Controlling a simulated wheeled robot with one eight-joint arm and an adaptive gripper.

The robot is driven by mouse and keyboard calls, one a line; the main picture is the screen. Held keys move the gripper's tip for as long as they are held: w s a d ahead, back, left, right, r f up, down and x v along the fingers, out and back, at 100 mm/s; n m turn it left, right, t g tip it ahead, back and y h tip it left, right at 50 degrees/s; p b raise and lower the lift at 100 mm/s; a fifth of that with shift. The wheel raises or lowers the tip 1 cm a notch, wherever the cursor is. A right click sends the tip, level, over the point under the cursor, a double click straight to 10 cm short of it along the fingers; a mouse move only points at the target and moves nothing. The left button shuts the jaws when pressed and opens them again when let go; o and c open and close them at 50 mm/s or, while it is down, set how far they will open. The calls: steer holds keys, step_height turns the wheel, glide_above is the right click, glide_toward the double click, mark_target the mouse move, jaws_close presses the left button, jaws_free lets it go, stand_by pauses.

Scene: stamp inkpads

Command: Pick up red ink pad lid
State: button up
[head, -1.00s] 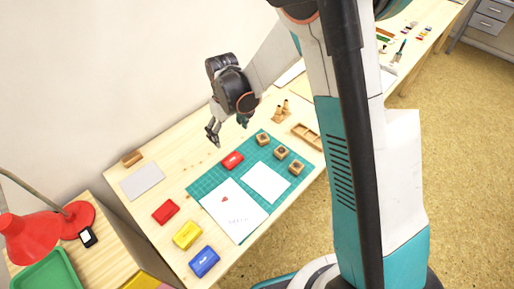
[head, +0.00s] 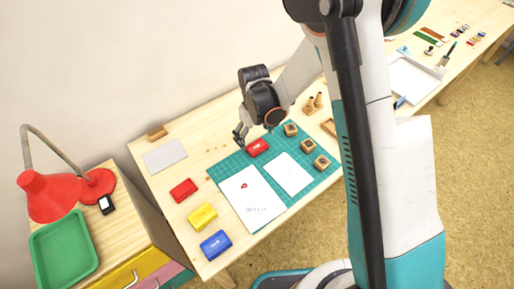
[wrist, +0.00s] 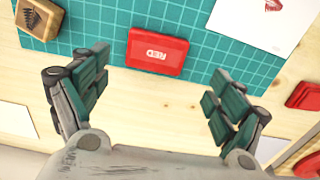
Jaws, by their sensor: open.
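The red lid (head: 257,147), marked "RED", lies on the upper edge of the green cutting mat. In the wrist view the lid (wrist: 157,52) lies flat, beyond and between my fingers. A second red piece (head: 183,190), plain on top, sits on the bare wood to the left; part of it also shows at the right edge of the wrist view (wrist: 304,96). My gripper (head: 240,136) is open and empty, above the table just left of the lid in the head view. Its spread fingers (wrist: 166,85) show in the wrist view.
Yellow (head: 202,217) and blue (head: 215,245) ink pads stand near the front left. Several wooden stamps (head: 307,146) and white paper sheets (head: 251,200) lie on the mat (head: 228,167). A grey sheet (head: 165,156) lies on free wood at left.

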mark_target(256, 146)
steer(key=f, duration=0.1)
steer(key=f+b, duration=0.1)
steer(key=f, duration=0.1)
steer(key=f+b, duration=0.1)
steer(key=shift+w+d+f, duration=0.15)
steer(key=shift+d+f, duration=0.15)
steer(key=shift+f, duration=0.1)
steer(key=shift+r, duration=0.1)
steer(key=shift+c, duration=0.3)
steer(key=c, duration=0.8)
